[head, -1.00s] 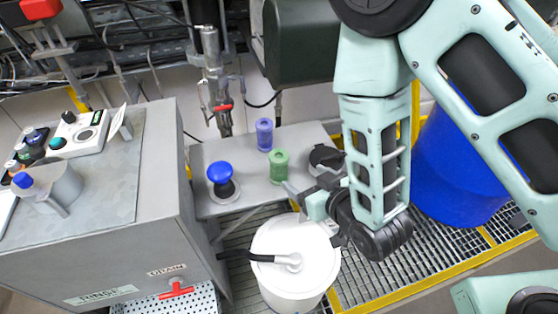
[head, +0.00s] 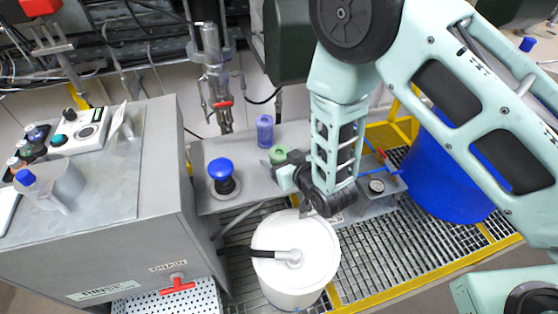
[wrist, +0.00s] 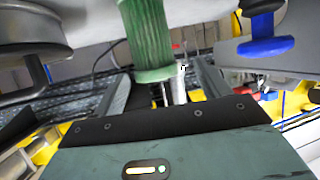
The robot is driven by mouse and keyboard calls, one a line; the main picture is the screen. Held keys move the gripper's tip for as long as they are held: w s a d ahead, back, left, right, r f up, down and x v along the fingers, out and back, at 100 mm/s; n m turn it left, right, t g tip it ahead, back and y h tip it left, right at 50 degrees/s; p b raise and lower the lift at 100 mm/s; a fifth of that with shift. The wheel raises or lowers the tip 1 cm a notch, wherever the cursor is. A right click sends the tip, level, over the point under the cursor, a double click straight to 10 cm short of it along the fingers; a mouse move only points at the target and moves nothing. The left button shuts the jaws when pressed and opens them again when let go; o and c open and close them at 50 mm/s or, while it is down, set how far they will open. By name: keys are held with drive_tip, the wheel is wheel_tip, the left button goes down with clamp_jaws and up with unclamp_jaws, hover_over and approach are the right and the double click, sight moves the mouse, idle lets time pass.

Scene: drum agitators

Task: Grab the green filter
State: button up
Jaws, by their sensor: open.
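The green filter (head: 278,154) stands on the grey shelf, with only its top showing in the head view. My gripper (head: 288,178) is in front of it and hides its lower part. In the wrist view the ribbed green filter (wrist: 152,38) fills the upper middle, its wider end toward the jaws. My open gripper (wrist: 162,88) has one finger to each side of the filter's line, with nothing gripped. I cannot tell whether the filter is between the fingertips or just beyond them.
A purple filter (head: 264,130) stands behind the green one. A blue mushroom knob (head: 221,171) is to the left on the shelf (head: 208,204). A white lidded bucket (head: 292,262) stands in front, below my gripper. A blue drum (head: 435,180) is at right.

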drive_tip(key=shift+d+f+p+x, duration=0.1)
drive_tip(key=shift+f+p+x, duration=0.1)
drive_tip(key=shift+p+x, duration=0.85)
drive_tip(key=shift+d+f+p+x, duration=0.15)
drive_tip(key=shift+p+x, duration=0.2)
drive_tip(key=shift+x, duration=1.25)
drive_tip(key=c, duration=1)
